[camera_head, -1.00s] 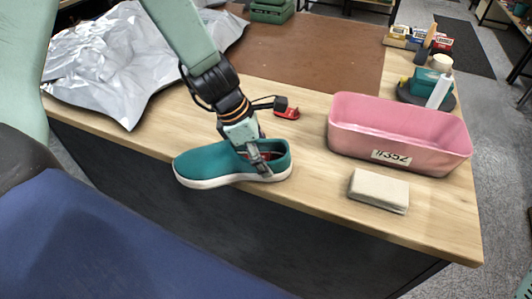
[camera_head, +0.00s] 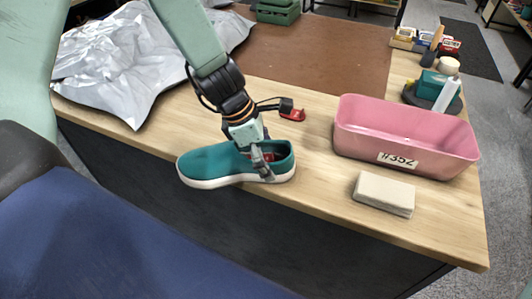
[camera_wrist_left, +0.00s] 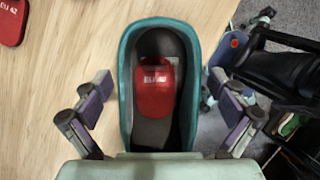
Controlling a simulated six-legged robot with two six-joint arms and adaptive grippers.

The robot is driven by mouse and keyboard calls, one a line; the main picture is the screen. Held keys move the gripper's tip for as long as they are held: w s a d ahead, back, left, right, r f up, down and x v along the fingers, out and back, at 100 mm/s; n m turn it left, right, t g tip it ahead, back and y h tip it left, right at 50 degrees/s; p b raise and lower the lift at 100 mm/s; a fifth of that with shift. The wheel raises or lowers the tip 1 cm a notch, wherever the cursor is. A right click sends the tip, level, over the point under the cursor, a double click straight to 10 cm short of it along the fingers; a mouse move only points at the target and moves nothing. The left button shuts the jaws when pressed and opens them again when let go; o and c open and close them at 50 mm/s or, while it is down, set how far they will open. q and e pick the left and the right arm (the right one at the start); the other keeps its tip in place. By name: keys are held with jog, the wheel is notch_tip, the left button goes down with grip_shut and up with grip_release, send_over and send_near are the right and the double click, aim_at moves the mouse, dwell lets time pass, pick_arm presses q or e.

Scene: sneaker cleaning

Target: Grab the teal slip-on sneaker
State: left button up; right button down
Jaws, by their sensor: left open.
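The teal slip-on sneaker (camera_head: 212,163) sits upright on the wooden table near its front edge, toe to the left, with a white sole. In the left wrist view the sneaker's opening (camera_wrist_left: 127,90) shows a dark inside with a red label or pad (camera_wrist_left: 156,88). My left gripper (camera_head: 262,166) is at the heel end of the sneaker. In the left wrist view my left gripper (camera_wrist_left: 161,112) is open, with one finger on each side of the sneaker and visible gaps between. My right gripper is in no view.
A pink bin (camera_head: 405,140) labelled #352 stands to the right, with a beige block (camera_head: 384,194) before it. A small red item (camera_head: 293,115) lies behind the sneaker. Crumpled silver sheeting (camera_head: 120,60) covers the back left. Bottles and boxes stand at the far right.

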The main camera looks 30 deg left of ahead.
pick_arm(q)
jog(key=shift+r, duration=0.1)
jog(key=v, duration=1.2)
dwell(0.4)
jog(key=shift+a, duration=0.1)
jog(key=shift+o, duration=0.2)
